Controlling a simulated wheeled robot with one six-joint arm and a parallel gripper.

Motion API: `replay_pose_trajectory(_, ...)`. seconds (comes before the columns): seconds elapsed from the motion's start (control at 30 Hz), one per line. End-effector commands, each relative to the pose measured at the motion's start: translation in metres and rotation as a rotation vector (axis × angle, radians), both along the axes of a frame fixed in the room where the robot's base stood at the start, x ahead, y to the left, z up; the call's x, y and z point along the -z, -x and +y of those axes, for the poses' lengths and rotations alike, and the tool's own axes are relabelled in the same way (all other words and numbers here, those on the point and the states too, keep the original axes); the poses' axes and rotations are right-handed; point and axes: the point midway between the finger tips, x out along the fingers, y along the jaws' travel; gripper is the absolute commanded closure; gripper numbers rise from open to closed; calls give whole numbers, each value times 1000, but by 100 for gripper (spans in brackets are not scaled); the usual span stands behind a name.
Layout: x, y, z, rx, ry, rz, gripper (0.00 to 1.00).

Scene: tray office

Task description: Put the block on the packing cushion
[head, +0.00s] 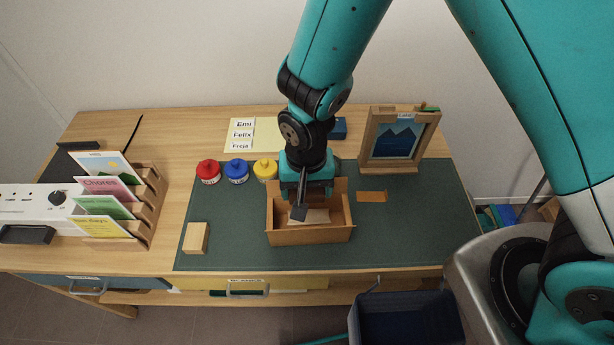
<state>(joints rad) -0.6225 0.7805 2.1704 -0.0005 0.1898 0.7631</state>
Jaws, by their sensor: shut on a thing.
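A pale wooden block (195,238) stands on the green mat at the left, apart from my gripper. An open brown box (310,236) stands in the middle of the mat. A pale, flat thing (316,217) shows inside it, perhaps the packing cushion; my gripper partly covers it. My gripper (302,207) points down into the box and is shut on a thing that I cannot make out. A dark grey piece shows at its tip. I cannot tell whether it touches the pale thing.
A picture frame (399,140) stands at the back right, a card rack (148,205) at the left. A small brown patch (371,197) lies right of the box. The mat's right front is clear.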

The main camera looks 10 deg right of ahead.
Motion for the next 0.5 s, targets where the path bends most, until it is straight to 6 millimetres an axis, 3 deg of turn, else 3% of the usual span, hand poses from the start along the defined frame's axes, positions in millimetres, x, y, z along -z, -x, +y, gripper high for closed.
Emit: replay_pose_trajectory(0.5,47,-2,-8,15,1,1,48)
